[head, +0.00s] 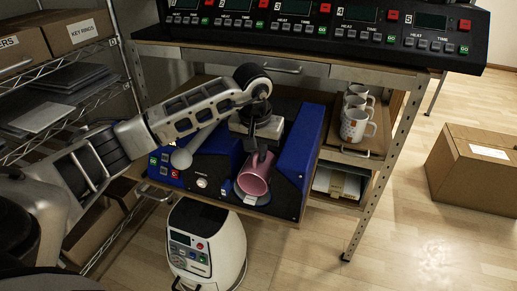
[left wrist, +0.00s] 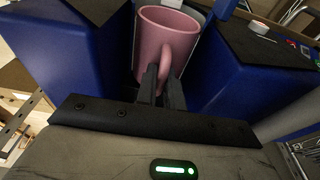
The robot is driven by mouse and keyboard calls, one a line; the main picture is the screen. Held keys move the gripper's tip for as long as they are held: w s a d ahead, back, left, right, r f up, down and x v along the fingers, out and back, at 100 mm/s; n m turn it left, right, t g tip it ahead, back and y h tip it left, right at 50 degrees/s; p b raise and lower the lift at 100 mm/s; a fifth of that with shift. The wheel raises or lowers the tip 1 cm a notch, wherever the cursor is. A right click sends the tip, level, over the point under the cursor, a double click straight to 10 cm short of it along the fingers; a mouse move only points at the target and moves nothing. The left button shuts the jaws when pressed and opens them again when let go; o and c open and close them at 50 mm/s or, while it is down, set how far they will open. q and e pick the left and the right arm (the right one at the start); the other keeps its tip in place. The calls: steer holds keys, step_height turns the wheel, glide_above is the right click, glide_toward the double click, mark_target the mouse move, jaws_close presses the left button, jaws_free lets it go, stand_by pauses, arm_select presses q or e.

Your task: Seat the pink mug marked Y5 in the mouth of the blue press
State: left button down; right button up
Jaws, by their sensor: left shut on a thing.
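The pink mug (head: 255,176) is at the front of the blue press (head: 301,142), between its raised blue sides in the head view. My left gripper (head: 262,150) is shut on the mug's handle. The left wrist view shows the fingers (left wrist: 160,88) closed around the handle of the mug (left wrist: 160,42), with blue press walls (left wrist: 75,60) on both sides. I cannot tell whether the mug rests in the press mouth or is held just above it. No Y5 mark is readable. My right gripper is not in view.
Several white mugs (head: 355,123) stand on a shelf right of the press. A row of black control units (head: 330,26) sits above. A white round machine (head: 205,245) is below. Cardboard boxes stand on the left rack (head: 75,30) and right floor (head: 475,168).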

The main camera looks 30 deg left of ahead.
arm_select(q)
steer(key=shift+f+b, duration=0.4)
steer(key=shift+f, duration=0.45)
steer(key=shift+c, duration=2.2)
jaws_free()
